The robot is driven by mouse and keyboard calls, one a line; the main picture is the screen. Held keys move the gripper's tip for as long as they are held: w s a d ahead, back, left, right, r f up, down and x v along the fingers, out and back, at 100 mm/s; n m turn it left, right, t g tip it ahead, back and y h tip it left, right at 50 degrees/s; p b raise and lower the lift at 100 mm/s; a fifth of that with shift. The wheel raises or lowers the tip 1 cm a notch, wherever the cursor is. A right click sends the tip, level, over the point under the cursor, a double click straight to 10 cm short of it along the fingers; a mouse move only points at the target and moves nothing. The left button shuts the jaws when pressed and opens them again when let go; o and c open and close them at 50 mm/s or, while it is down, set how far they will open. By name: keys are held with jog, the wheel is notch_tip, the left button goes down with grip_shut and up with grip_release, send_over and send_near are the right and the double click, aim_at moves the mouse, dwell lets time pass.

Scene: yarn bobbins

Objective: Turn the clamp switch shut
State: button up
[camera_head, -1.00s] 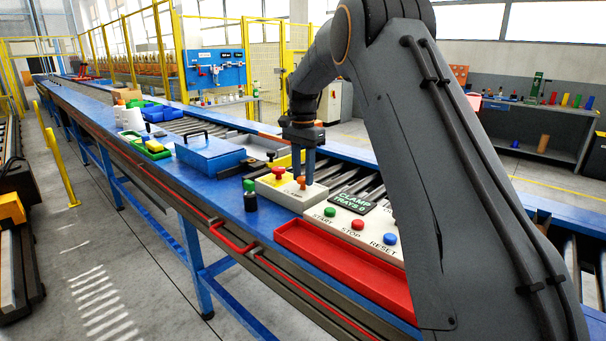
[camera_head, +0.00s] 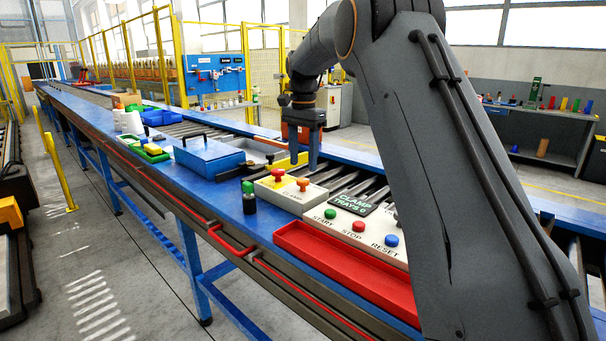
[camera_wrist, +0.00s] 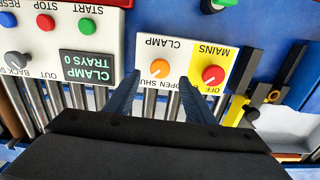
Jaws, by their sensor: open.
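The clamp switch is an orange knob (camera_head: 302,184) on the pale CLAMP box, beside the red mains knob (camera_head: 278,175) on its yellow patch. In the wrist view the clamp switch (camera_wrist: 159,70) shows between my two blue fingers, with OPEN and SHUT lettering by it; the mains knob (camera_wrist: 212,74) is right of it. Which way the clamp switch points is too small to tell. My gripper (camera_head: 306,168) is open and empty, behind and above the switch in the head view and apart from it. It also shows in the wrist view (camera_wrist: 159,80).
A panel with start, stop and reset buttons (camera_head: 358,226) and a dark CLAMP TRAYS display (camera_head: 351,203) stands right of the box. A red tray (camera_head: 345,275) lies in front. Rollers run behind.

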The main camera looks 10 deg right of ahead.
jog(key=shift+r, duration=1.3)
